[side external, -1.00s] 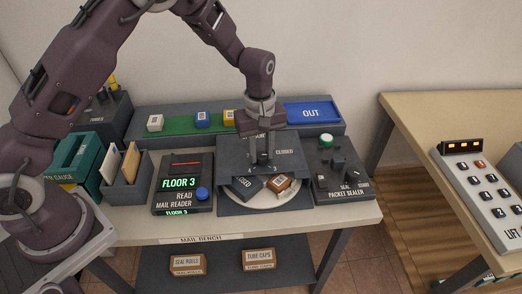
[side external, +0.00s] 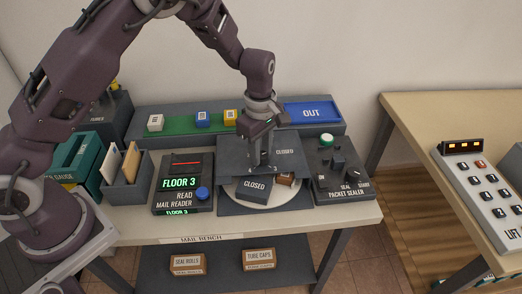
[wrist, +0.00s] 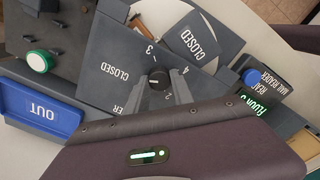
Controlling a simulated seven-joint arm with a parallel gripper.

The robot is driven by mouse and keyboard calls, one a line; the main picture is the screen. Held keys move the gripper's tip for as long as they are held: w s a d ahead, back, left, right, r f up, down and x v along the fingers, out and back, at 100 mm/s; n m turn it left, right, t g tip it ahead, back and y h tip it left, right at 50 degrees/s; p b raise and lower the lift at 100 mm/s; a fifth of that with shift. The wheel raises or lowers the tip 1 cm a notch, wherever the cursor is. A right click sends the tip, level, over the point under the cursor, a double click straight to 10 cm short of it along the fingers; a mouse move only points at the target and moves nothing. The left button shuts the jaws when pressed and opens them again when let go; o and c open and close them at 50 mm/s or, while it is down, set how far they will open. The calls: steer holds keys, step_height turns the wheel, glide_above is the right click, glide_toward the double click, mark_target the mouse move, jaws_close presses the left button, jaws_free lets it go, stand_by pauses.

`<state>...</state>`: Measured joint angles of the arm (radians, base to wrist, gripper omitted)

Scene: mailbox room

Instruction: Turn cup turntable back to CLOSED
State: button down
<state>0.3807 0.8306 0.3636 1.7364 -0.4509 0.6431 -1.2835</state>
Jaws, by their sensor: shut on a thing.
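The cup turntable's pale round disc (side external: 291,199) shows at the front of a dark grey cover plate (side external: 293,146). A dark block marked CLOSED (side external: 254,188) sits on the disc at the front left; it also shows in the wrist view (wrist: 192,42). A brown box (side external: 286,180) on the disc is partly hidden behind the block and the cover's edge. My gripper (side external: 262,168) points down over the cover. In the wrist view its fingers (wrist: 166,88) are shut on a dark round knob (wrist: 157,78), with numbers printed around it on the cover.
The mail reader (side external: 183,184) stands left of the turntable and the packet sealer (side external: 340,172) close on its right. Behind are a green strip with small blocks and a blue OUT tray (side external: 312,112). A lift panel (side external: 484,190) is on the other table.

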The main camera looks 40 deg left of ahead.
steer(key=shift+r+n, duration=0.1)
steer(key=shift+n, duration=2)
steer(key=c, duration=1.1)
jaws_free()
step_height(320, 180, up, 7)
steer(key=shift+s, duration=0.1)
